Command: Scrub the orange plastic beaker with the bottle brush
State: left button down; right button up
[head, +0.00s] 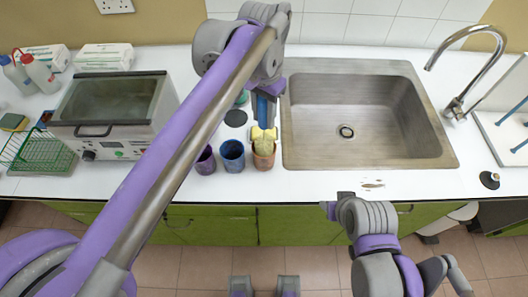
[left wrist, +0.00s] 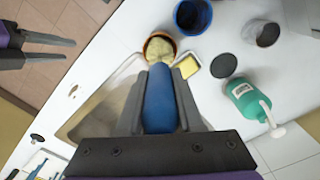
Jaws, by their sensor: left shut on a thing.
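My left gripper (head: 264,122) is shut on the blue handle (left wrist: 159,103) of the bottle brush, just left of the sink. The brush's pale yellow bristle head (left wrist: 160,51) points down into the mouth of the orange plastic beaker (head: 264,160). The beaker stands upright on the counter and its rim (left wrist: 147,42) circles the bristles. How deep the bristles reach is hidden. My right gripper (head: 333,205) is in front of the counter's front edge, empty, its two fingers apart in the left wrist view (left wrist: 60,47).
A blue beaker (head: 232,160) and a purple beaker (head: 205,161) stand left of the orange one. A yellow sponge (left wrist: 188,67), a black disc (left wrist: 223,65) and a green bottle (left wrist: 249,100) are close by. The sink (head: 300,140) is to the right.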

pick_arm(q)
jog(key=shift+r, duration=0.4)
jog(key=shift+f, duration=0.1)
pick_arm(e)
jog(key=shift+w+r, duration=0.2)
jog(key=shift+r, duration=0.05)
jog(key=shift+s, duration=0.15)
pick_arm(q)
jog(key=shift+f+b, duration=0.75)
jog(key=shift+f, duration=0.95)
pick_arm(e)
jog(key=shift+s+f, duration=0.25)
jog(key=shift+f, duration=0.7)
